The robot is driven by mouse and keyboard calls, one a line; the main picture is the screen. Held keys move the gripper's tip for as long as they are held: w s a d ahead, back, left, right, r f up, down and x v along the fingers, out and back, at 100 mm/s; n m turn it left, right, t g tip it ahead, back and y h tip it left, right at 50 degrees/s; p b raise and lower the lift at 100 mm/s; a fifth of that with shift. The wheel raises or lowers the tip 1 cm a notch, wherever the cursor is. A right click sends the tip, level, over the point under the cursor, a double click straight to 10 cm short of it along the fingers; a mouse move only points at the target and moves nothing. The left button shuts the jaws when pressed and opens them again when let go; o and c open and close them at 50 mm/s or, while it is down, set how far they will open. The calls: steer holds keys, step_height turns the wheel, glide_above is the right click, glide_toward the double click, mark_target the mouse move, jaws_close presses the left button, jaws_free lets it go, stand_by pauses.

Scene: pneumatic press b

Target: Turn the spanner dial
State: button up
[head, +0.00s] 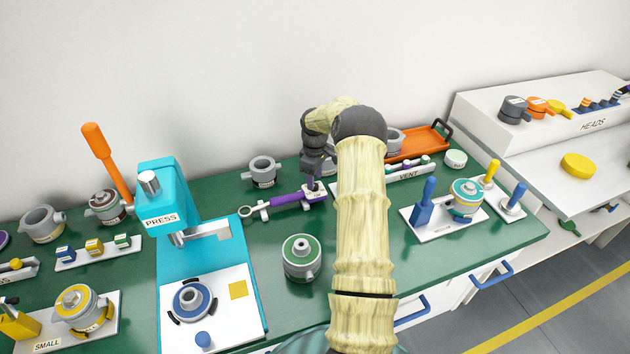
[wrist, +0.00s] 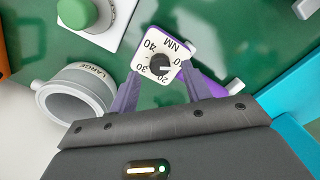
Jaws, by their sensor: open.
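The purple spanner (head: 287,201) lies on the green bench, its ring end to the left. Its white dial face (wrist: 161,56) carries numbers around a dark knob (wrist: 158,69) in the wrist view. In the head view the dial sits at the spanner's right end, partly hidden by my gripper (head: 312,182). My gripper is open, with its purple fingertips (wrist: 160,70) on either side of the dial in the wrist view. I cannot tell whether they touch it.
A grey ring marked LARGE (wrist: 72,97) and a white block with a green knob (wrist: 81,12) are close by. The teal press (head: 164,190) stands to the left, and a grey cylinder with a green top (head: 299,262) stands in front.

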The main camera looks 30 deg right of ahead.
steer(key=shift+f, duration=1.25)
steer(key=c, duration=1)
steer(key=shift+m, duration=0.3)
